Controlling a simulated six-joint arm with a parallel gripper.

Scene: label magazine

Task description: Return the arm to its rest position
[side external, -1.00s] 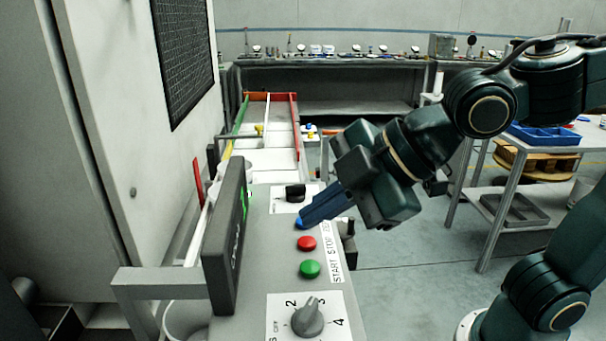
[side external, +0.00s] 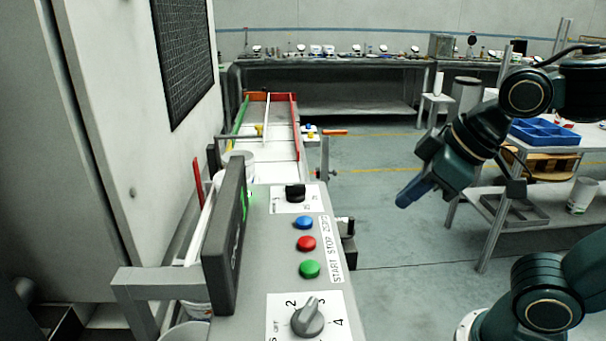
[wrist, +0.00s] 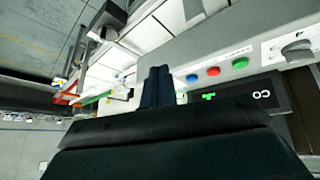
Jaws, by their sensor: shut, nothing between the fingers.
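My gripper (side external: 403,202) is in the right half of the side view, shut and empty. It is in free air to the right of the control panel (side external: 258,262), with its blue fingers pointing down and left. It touches nothing. In the wrist view the closed dark blue fingers (wrist: 157,75) stand together, with the panel behind them. The panel carries a blue button (side external: 304,222), a red button (side external: 306,243) and a green button (side external: 309,269), all uncovered. They also show in the wrist view, in a row right of the fingers.
A rotary knob (side external: 308,317) and a black switch (side external: 295,193) sit on the panel. A display box (side external: 225,237) stands at its left. Behind is a divided tray (side external: 297,128). A table with a blue bin (side external: 545,131) is at the right. The floor between is clear.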

